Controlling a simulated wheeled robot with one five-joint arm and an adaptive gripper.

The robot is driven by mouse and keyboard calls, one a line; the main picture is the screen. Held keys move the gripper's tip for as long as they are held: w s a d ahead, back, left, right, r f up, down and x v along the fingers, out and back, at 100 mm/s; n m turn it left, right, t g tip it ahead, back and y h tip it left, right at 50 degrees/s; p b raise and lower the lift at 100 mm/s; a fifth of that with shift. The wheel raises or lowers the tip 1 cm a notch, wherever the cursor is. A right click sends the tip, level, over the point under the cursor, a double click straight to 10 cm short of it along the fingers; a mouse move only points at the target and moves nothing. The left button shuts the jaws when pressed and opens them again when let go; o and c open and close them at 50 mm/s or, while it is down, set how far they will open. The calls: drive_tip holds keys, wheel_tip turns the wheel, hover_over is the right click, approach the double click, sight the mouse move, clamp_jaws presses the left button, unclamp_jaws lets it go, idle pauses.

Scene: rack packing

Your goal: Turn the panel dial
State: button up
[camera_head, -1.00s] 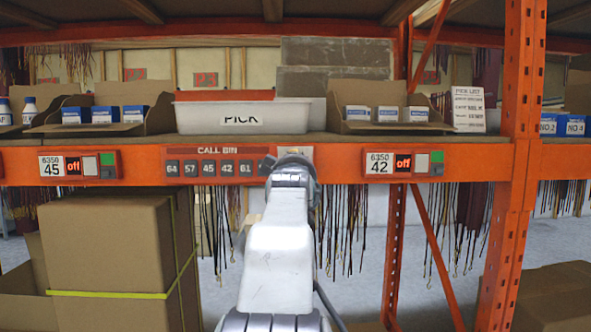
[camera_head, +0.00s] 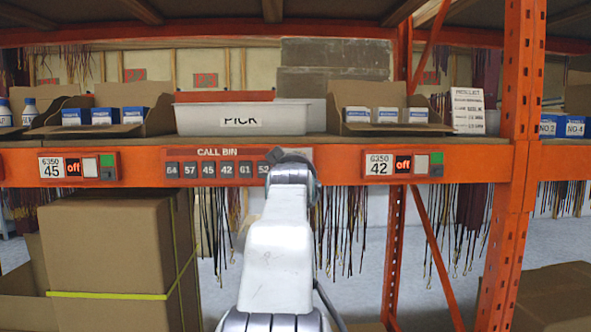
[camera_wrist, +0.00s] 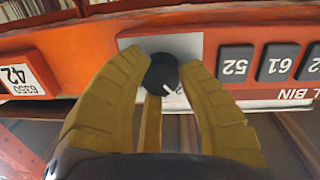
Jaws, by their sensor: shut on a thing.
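The panel dial (camera_wrist: 163,72) is a round black knob with a white pointer mark, on a grey plate at the end of the red call bin panel (camera_wrist: 288,42). In the wrist view my gripper (camera_wrist: 165,76) has its two yellow fingers closed around the dial, one on each side. The pointer mark points toward the lower right of that view. In the head view my arm hides the dial and the fingers; the call bin panel (camera_head: 205,153) shows to the left of my wrist.
The orange shelf beam (camera_head: 335,150) carries the panel, with a bin label 45 unit (camera_head: 77,168) on the left and a 42 unit (camera_head: 403,164) on the right. Above stands a white PICK bin (camera_head: 243,118). Cords hang below the beam.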

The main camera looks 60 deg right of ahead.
drive_tip(key=shift+w+f+m, duration=0.1)
drive_tip(key=shift+f+m, duration=0.15)
drive_tip(key=shift+m, duration=0.95)
drive_tip(key=o, duration=0.9)
drive_tip(key=shift+w, duration=0.15)
drive_tip(key=o, duration=0.3)
drive_tip(key=shift+r, duration=0.1)
drive_tip(key=shift+o, duration=0.2)
drive_tip(key=shift+r, duration=0.1)
drive_tip(key=v, duration=1.2)
